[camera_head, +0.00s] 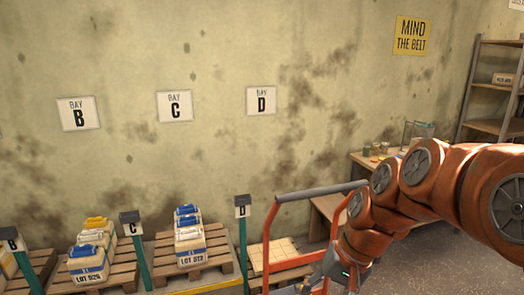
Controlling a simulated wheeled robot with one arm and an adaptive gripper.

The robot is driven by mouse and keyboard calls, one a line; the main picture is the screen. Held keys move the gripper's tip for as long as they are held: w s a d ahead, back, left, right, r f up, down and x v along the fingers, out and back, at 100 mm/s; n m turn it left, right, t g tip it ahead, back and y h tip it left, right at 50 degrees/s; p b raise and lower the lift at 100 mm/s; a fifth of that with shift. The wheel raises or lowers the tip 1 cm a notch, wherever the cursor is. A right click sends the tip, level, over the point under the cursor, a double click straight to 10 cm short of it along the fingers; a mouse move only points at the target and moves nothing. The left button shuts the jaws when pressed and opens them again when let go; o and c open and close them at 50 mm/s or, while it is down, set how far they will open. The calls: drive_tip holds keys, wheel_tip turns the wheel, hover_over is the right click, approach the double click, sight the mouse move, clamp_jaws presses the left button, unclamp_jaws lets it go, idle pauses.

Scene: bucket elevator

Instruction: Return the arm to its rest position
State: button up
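My orange arm (437,180) reaches in from the right edge and bends down toward the bottom centre. Its dark wrist, with a small green light, shows low in the picture. My gripper (305,287) is at the bottom edge, small and partly cut off, so I cannot tell whether its fingers are open or shut. I see nothing clearly held in it. The arm passes in front of an orange trolley frame (268,238) with a grey handle (320,191).
Pallets along the wall hold stacked lots, LOT 925 (87,268) and LOT 973 (190,253). Green posts mark bays C (138,255) and D (243,240). A pale slatted load (275,256) lies beside post D. A workbench (327,208) and shelving (492,86) stand right.

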drive_tip(key=s+d+f+n+g+h, duration=0.1)
drive_tip(key=s+d+f+h, duration=0.1)
drive_tip(key=s, duration=0.7)
drive_tip(key=s+d+f+n+g+h, duration=0.1)
drive_tip(key=s+d+f, duration=0.3)
drive_tip(key=s, duration=0.6)
drive_tip(key=shift+s+d+f+n+h, duration=0.3)
drive_tip(key=shift+d+h, duration=0.1)
drive_tip(key=shift+h, duration=0.1)
